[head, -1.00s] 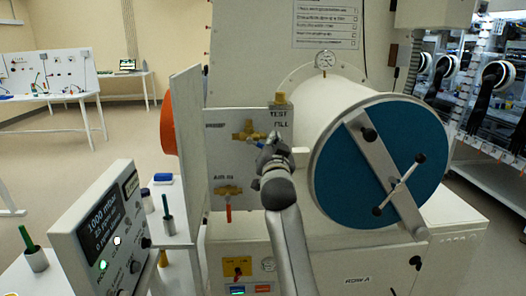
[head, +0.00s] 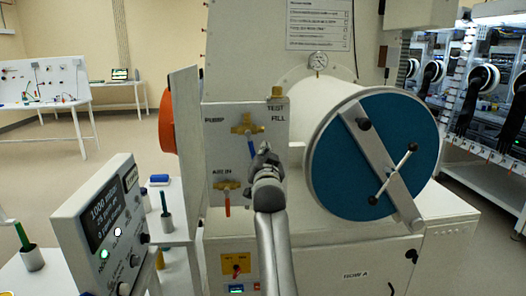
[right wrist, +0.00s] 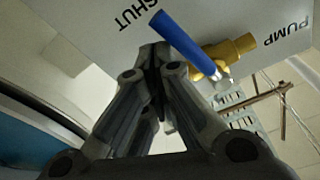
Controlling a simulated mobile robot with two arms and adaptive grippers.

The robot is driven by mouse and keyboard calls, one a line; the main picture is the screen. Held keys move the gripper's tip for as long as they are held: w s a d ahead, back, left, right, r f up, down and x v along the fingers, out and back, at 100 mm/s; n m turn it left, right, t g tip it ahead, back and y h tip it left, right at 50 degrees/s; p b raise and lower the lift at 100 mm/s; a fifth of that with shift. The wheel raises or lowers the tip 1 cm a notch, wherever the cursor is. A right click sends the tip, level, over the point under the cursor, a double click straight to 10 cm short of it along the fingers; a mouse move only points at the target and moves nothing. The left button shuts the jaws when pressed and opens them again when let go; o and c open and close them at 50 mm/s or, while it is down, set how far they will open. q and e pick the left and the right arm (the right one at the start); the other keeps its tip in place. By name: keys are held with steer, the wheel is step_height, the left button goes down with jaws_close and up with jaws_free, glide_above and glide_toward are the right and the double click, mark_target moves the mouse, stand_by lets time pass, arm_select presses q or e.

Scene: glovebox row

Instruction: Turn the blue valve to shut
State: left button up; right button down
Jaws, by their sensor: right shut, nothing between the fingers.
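The blue valve has a brass body (head: 247,124) on the white panel, with a blue lever (head: 252,146) pointing down and slightly right. In the right wrist view the blue lever (right wrist: 183,43) runs from the brass fitting (right wrist: 228,52) toward the printed word SHUT. My right gripper (head: 264,152) is shut and empty, just below and right of the lever in the head view. In the right wrist view its closed fingertips (right wrist: 155,55) are close beside the lever; I cannot tell whether they touch. The gripper hides part of the panel below the lever. My left gripper is not in view.
A second brass valve with a red lever (head: 227,204) sits lower on the panel. The large round blue door (head: 350,175) with its crossbar stands close on the right. A tilted display box (head: 105,225) stands at lower left.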

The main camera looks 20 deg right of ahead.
steer(key=shift+w+a+f, duration=0.1)
steer(key=shift+a+f, duration=0.15)
steer(key=shift+f, duration=0.1)
steer(key=shift+a, duration=0.1)
stand_by(0.6)
